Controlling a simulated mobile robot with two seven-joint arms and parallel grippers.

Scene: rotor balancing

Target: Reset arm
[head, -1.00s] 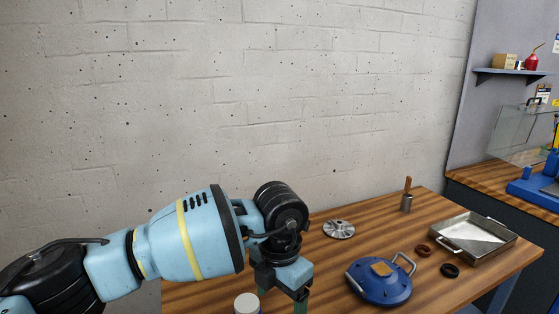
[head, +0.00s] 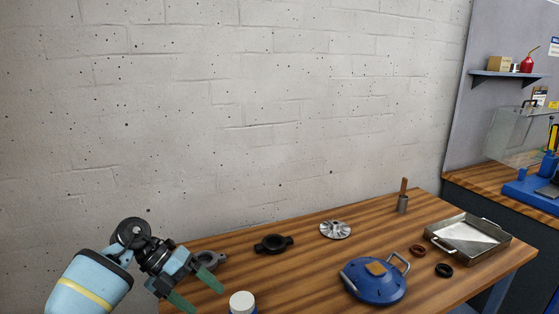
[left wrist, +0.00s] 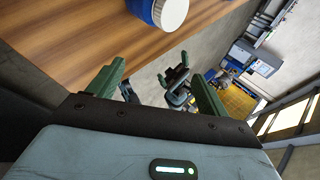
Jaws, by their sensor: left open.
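My left gripper (head: 196,290) is at the lower left of the head view, by the left front edge of the wooden table (head: 300,262). Its green fingers are apart with nothing between them. In the left wrist view the open fingers (left wrist: 155,92) frame empty space, with the table edge to their left. A white-capped blue jar (head: 242,303) stands just right of the gripper and also shows in the left wrist view (left wrist: 170,12).

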